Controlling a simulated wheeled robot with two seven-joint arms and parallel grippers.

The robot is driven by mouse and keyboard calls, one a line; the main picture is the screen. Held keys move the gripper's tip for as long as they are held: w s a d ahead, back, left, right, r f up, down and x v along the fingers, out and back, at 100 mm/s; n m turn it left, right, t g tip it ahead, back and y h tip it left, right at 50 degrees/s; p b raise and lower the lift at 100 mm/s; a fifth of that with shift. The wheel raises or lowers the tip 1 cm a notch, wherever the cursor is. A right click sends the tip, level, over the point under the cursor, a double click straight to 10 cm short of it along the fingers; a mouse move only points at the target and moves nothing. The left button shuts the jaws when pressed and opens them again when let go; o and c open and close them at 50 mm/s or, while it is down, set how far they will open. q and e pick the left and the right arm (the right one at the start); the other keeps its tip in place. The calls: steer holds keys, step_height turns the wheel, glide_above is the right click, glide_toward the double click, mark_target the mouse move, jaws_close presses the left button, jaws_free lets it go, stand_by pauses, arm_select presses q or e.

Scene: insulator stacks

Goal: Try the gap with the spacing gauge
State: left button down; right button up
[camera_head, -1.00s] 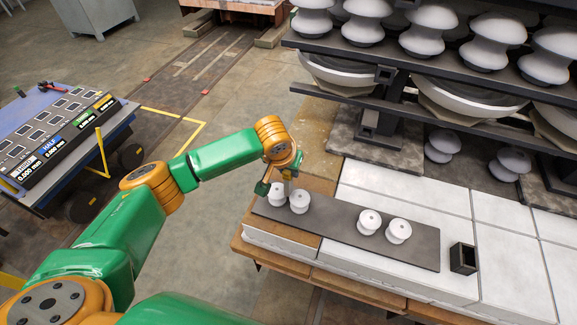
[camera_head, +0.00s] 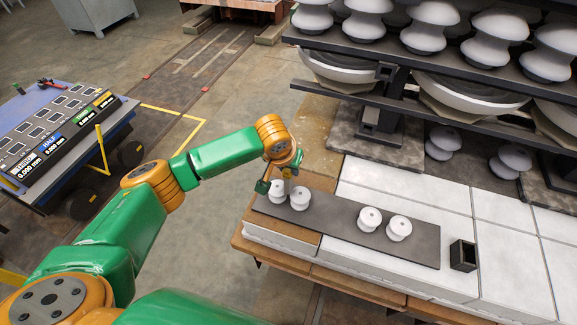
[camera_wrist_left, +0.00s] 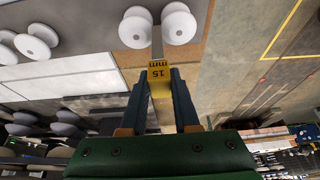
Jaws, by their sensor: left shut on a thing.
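My left gripper (camera_head: 286,180) is shut on a yellow spacing gauge (camera_wrist_left: 160,77) marked "15 mm" and holds it over the left end of a dark plate (camera_head: 337,227). A pair of white insulators (camera_head: 299,198) stands there with a narrow gap between them. In the left wrist view the pair (camera_wrist_left: 134,30) (camera_wrist_left: 180,26) lies just beyond the gauge, which lines up with the gap. I cannot tell whether the gauge's tip is inside the gap or touching. A second white pair (camera_head: 399,229) stands further right on the plate. My right gripper is not in view.
A small open black box (camera_head: 463,257) stands right of the plate on white slabs (camera_head: 448,211). A dark rack (camera_head: 397,79) with large grey insulators overhangs the back right. A panel (camera_head: 62,132) with several small windows and number readouts stands at the left.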

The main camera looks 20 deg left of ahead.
arm_select(q)
steer(key=shift+f, duration=0.45)
stand_by(0.8)
step_height(320, 180, up, 7)
steer(key=p, duration=0.8)
steer(key=shift+r+p, duration=0.15)
steer(key=shift+p, duration=0.2)
steer(key=shift+r, duration=0.9)
